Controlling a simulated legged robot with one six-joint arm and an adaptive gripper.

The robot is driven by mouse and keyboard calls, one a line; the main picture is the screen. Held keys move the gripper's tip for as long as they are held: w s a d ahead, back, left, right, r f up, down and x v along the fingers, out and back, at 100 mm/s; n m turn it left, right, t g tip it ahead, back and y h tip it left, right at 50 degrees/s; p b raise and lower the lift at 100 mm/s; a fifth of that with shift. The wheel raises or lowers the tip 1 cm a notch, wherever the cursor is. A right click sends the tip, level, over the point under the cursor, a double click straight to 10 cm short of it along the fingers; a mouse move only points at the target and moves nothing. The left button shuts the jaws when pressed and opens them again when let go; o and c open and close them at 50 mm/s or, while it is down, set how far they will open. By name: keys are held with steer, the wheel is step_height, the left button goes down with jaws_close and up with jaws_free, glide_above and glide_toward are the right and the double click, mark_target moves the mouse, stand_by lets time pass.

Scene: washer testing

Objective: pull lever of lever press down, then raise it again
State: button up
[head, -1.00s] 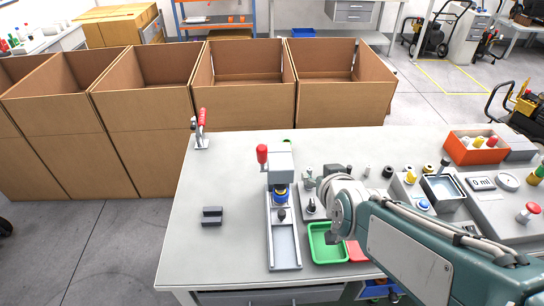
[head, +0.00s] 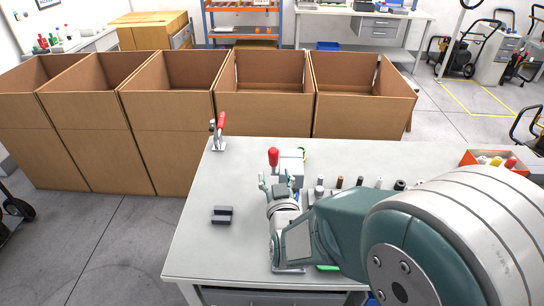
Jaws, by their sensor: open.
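The lever press has a grey head block (head: 291,158) and a lever with a red knob (head: 273,157) standing upright at its left side. It stands near the middle of the grey table. My gripper (head: 279,182) is in front of the press head, with its fingers spread and pointing away toward the back. The red knob shows just beyond and above the fingers, apart from them as far as I can tell. My gripper and arm hide the press column and most of its base. Nothing shows between the fingers.
A toggle clamp with a red handle (head: 220,128) stands at the table's back left. A dark grey block (head: 222,215) lies left of my gripper. Several small parts stand right of the press, partly behind my arm. Open cardboard boxes (head: 262,112) line the table's far side.

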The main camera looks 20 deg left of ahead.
mark_target(276, 160)
steer(key=x, duration=0.4)
steer(key=d+x, duration=0.1)
steer(key=x, duration=0.1)
steer(key=shift+w+a, duration=0.15)
steer(key=shift+w, duration=0.3)
steer(key=shift+w+a, duration=0.3)
steer(key=shift+a, duration=0.2)
